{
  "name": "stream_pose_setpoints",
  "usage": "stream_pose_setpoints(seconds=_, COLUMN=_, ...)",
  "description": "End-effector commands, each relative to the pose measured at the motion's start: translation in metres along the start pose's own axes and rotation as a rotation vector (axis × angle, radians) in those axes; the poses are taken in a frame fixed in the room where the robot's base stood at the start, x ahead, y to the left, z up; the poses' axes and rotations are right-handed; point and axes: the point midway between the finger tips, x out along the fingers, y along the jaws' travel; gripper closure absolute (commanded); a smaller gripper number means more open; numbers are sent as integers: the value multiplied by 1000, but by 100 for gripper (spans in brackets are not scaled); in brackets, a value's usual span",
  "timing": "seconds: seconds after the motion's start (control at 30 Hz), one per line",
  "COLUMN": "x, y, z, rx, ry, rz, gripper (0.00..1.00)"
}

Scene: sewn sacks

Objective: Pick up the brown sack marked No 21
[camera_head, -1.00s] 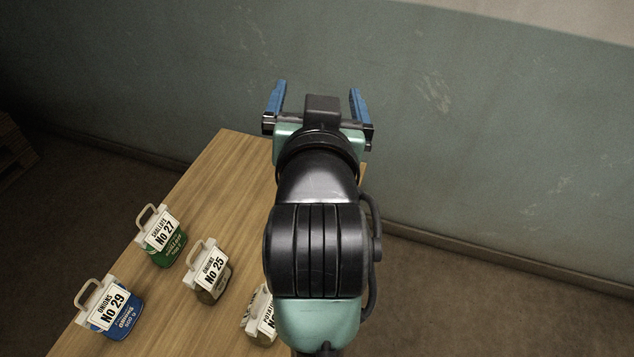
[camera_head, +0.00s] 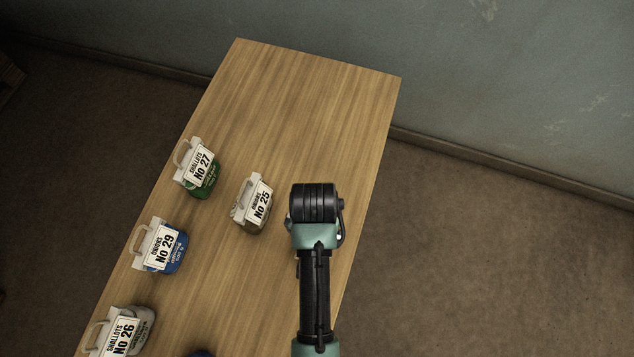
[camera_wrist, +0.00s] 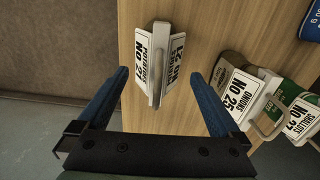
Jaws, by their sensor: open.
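The sack marked No 21 (camera_wrist: 143,55) shows from above in the wrist view, with a pale handle bar and white potatoes labels sloping down on both sides. Its body is hidden under the labels, so I cannot see its colour. In the head view my arm hides it. My gripper (camera_wrist: 160,73) is open and empty, its blue fingers spread to the left and right of the handle's lower end. I cannot tell how high the fingers are above it. In the head view the fingers are hidden behind my arm.
On the wooden table (camera_head: 300,110) stand onions No 25 (camera_head: 258,203), green shallots No 27 (camera_head: 201,168), blue onions No 29 (camera_head: 162,245) and shallots No 26 (camera_head: 122,335). No 25 is the nearest neighbour, right of my gripper in the wrist view. The table's far end is clear.

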Motion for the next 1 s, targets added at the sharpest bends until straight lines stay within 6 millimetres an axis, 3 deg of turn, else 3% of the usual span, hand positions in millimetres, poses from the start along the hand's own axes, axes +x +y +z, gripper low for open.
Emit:
stream_pose_setpoints(seconds=0.17, x=10, y=1, z=1, rx=0, ry=-1, rz=0, gripper=0)
stream_pose_setpoints(seconds=0.5, x=51, y=5, z=1, rx=-1, ry=0, rz=0, gripper=0)
stream_pose_setpoints(seconds=0.83, x=56, y=5, z=1, rx=-1, ry=3, rz=-1, gripper=0)
stream_pose_setpoints(seconds=1.0, x=56, y=5, z=1, rx=-1, ry=3, rz=-1, gripper=31)
